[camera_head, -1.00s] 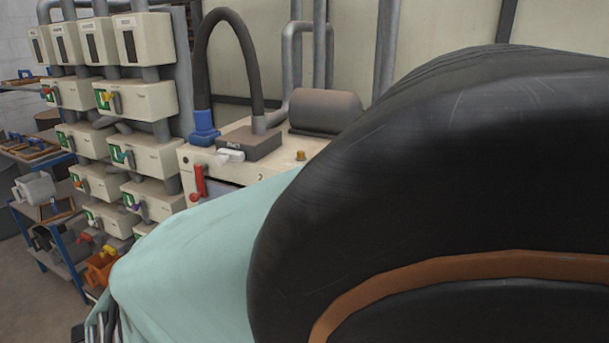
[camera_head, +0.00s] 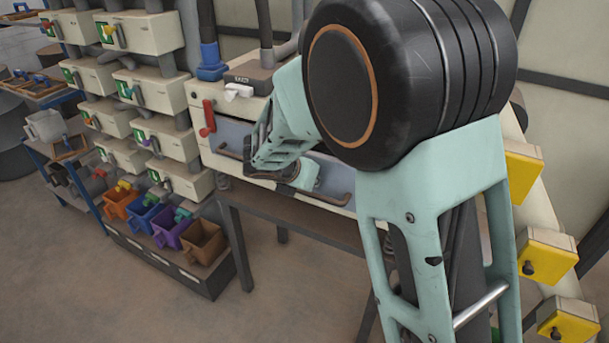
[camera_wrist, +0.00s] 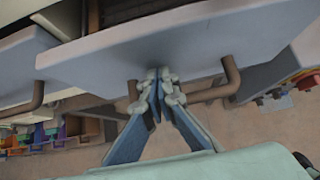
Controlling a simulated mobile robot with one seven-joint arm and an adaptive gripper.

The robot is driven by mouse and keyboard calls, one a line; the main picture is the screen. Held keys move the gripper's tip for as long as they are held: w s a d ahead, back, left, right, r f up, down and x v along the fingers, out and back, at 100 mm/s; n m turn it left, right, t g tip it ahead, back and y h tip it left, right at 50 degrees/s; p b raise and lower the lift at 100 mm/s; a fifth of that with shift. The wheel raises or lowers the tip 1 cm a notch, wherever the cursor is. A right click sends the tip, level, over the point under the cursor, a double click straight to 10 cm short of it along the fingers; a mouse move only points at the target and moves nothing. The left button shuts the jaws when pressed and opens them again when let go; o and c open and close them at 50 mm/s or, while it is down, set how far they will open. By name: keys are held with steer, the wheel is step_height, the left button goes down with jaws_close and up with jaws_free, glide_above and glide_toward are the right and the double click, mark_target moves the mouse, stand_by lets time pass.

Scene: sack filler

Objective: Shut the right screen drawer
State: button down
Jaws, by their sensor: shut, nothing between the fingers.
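The right screen drawer (camera_wrist: 190,45) is a grey-blue panel filling the upper middle of the wrist view. It stands out in front of the left drawer (camera_wrist: 25,60), with a dark gap behind its top edge. Its brown bar handle (camera_wrist: 228,82) runs along the lower part, its middle hidden behind my fingers. In the head view the right drawer's handle (camera_head: 335,197) shows beside my wrist, and most of its front is covered by my arm. My gripper (camera_wrist: 158,80) is shut and empty, its fingertips at the drawer front by the handle; contact is unclear.
The machine's red lever (camera_head: 208,118) is left of my arm. Coloured bins (camera_head: 160,215) stand on a low rack at left. Yellow boxes (camera_head: 545,255) line the right side. Floor is open below the machine's legs.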

mark_target(321, 169)
steer(key=w, duration=0.1)
steer(key=w+d, duration=0.1)
steer(key=w, duration=0.2)
steer(key=shift+d+p, duration=0.3)
steer(key=shift+p, duration=0.1)
steer(key=shift+w+d+r, duration=0.1)
steer(key=shift+w+r, duration=0.05)
steer(key=shift+w, duration=0.1)
